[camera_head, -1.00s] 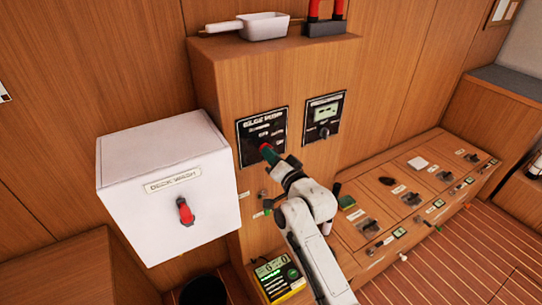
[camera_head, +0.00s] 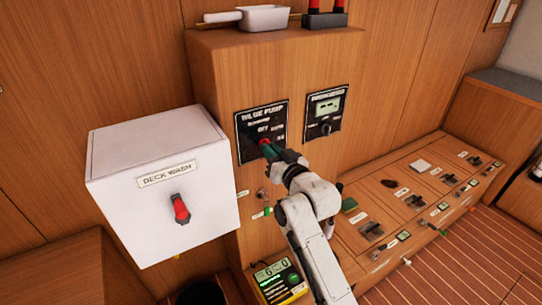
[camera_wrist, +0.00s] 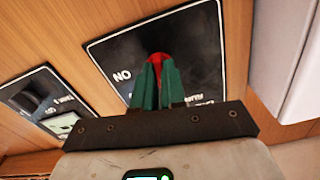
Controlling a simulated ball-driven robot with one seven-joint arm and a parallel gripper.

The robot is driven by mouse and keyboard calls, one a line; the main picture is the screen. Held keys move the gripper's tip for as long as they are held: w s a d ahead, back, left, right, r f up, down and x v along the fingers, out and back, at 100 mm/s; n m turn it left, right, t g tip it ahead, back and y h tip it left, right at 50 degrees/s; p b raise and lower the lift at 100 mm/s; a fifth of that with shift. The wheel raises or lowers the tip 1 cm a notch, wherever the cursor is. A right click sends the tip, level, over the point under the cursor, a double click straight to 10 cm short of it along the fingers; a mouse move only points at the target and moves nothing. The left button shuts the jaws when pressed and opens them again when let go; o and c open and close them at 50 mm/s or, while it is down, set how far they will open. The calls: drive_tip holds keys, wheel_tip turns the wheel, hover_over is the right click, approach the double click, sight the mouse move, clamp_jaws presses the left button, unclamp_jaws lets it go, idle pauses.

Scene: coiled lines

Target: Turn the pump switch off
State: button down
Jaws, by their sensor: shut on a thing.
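The black bilge pump panel (camera_head: 250,124) is on the front of the wooden cabinet, with the labels OFF and AUTO readable. Its red switch (camera_head: 264,142) shows at the tip of my gripper (camera_head: 267,147). In the wrist view the green fingers (camera_wrist: 153,80) are closed around the red switch (camera_wrist: 158,59), in front of the black panel (camera_wrist: 195,45) with ON readable at its left. The fingers hide most of the switch, and I cannot tell which position it points to.
A white DECK WASH box (camera_head: 150,210) with a red switch (camera_head: 180,208) juts out at the left. A second black panel (camera_head: 324,112) with a small display is at the right. A low wooden console (camera_head: 400,190) with several switches extends right. A yellow-edged meter (camera_head: 279,281) stands below.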

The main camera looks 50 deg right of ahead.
drive_tip(key=shift+f+n+b, duration=0.1)
drive_tip(key=shift+n+b, duration=0.25)
drive_tip(key=shift+n, duration=0.45)
drive_tip(key=c, duration=1.2)
unclamp_jaws()
drive_tip(key=b+v, duration=0.1)
drive_tip(key=v, duration=0.9)
drive_tip(key=shift+s+b, duration=0.3)
drive_tip(key=shift+s, duration=0.1)
drive_tip(key=shift+a, duration=0.1)
